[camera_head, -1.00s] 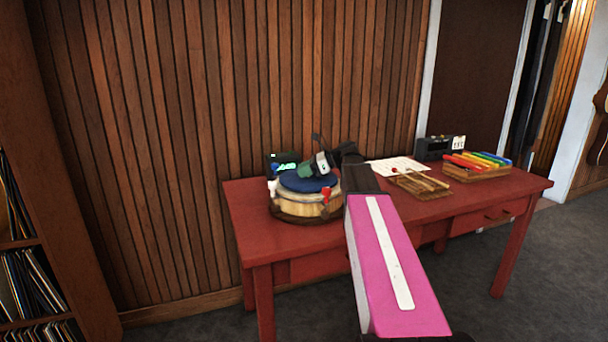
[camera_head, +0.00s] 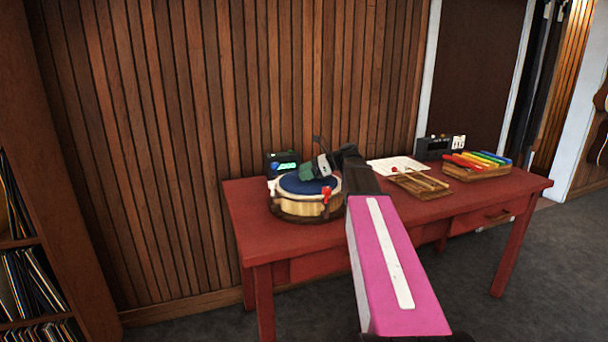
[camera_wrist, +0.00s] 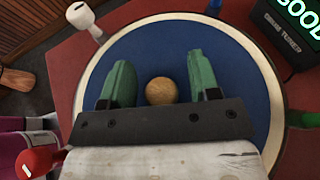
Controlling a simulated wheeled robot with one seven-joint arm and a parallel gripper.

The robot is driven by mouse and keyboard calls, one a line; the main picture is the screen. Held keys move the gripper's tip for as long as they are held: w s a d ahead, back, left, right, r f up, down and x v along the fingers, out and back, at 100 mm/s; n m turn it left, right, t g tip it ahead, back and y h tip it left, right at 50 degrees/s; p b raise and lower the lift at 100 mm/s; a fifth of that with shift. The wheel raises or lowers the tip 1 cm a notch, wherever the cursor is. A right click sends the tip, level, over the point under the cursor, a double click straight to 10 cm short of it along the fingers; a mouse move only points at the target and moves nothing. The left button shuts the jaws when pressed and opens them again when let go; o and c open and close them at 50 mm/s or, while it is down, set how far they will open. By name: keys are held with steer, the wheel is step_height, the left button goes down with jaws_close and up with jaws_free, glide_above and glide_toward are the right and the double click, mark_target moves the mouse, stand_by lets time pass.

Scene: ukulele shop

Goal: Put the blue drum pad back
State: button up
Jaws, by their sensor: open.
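The blue drum pad (camera_head: 300,184) lies flat on top of the round wooden drum (camera_head: 297,207). In the wrist view the pad (camera_wrist: 225,60) fills most of the circle inside the drum's pale rim (camera_wrist: 270,75). A round wooden knob (camera_wrist: 161,91) stands near its middle. My gripper (camera_head: 323,167) is over the drum with its green fingers apart. In the wrist view my gripper (camera_wrist: 160,85) has one finger on each side of the knob, with gaps between. The near part of the pad is hidden behind my gripper.
Colored pegs stick out around the drum, including a red one (camera_head: 326,194) and a white one (camera_wrist: 85,18). A tuner (camera_head: 283,163) with a lit screen stands close behind. Beaters on a wooden board (camera_head: 420,184) and a xylophone (camera_head: 475,166) are on the red table (camera_head: 360,238) to the right.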

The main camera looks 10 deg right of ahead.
step_height(320, 180, up, 4)
glide_above(334, 180)
steer(key=shift+a+r, duration=0.15)
steer(key=shift+a, duration=0.1)
steer(key=shift+d, duration=0.2)
